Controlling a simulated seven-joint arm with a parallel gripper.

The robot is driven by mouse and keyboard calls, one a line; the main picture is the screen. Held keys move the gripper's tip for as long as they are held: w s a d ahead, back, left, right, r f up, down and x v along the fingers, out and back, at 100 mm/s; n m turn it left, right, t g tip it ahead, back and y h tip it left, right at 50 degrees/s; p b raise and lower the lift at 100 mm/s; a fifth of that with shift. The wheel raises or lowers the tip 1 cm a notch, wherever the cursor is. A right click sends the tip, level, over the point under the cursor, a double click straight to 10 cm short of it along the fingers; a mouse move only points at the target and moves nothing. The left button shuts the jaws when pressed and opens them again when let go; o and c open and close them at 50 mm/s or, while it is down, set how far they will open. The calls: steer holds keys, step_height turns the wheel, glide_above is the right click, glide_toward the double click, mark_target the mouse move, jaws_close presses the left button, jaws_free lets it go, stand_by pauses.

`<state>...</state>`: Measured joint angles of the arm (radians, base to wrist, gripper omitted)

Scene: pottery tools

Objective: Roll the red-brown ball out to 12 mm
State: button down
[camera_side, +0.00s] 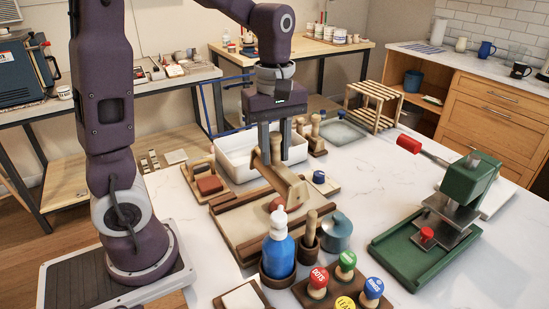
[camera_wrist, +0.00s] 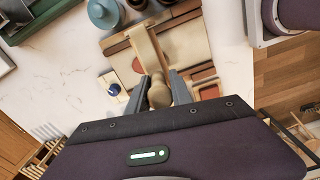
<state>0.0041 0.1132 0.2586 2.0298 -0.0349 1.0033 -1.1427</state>
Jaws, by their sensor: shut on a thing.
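The red-brown ball (camera_side: 277,204) sits on the pale middle of a wooden board (camera_side: 240,228) with raised brown strips; it also shows in the wrist view (camera_wrist: 137,65), just left of the pin. My gripper (camera_side: 274,150) is shut on a wooden rolling pin (camera_side: 287,184), around its near, rounded end in the wrist view (camera_wrist: 159,92). The pin's body (camera_wrist: 146,45) reaches out over the board. It appears raised above the board, tilted in the side view. Its end is close to the ball; I cannot tell whether they touch.
A blue bottle (camera_side: 279,245) and a teal pot (camera_side: 336,231) stand at the board's front right. A red-brown block (camera_side: 209,184) lies on a small tray at left. A white bin (camera_side: 238,155) is behind. Stamps (camera_side: 346,263) and a green press (camera_side: 440,220) stand right.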

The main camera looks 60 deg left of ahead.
stand_by(0.4)
steer(key=s, duration=0.9)
steer(key=shift+g, duration=0.4)
steer(key=shift+s+f, duration=0.15)
steer(key=shift+f, duration=1.3)
steer(key=shift+s+f, duration=0.1)
steer(key=shift+f, duration=1.3)
steer(key=shift+f, duration=0.3)
steer(key=c, duration=1.1)
jaws_free()
steer(key=shift+o, duration=0.2)
step_height(320, 180, up, 7)
steer(key=s+d+r+m+t, duration=0.4)
steer(key=d+m+t, duration=0.2)
steer(key=m, duration=1)
steer(key=shift+s+d+r, duration=0.3)
steer(key=shift+s+d, duration=0.05)
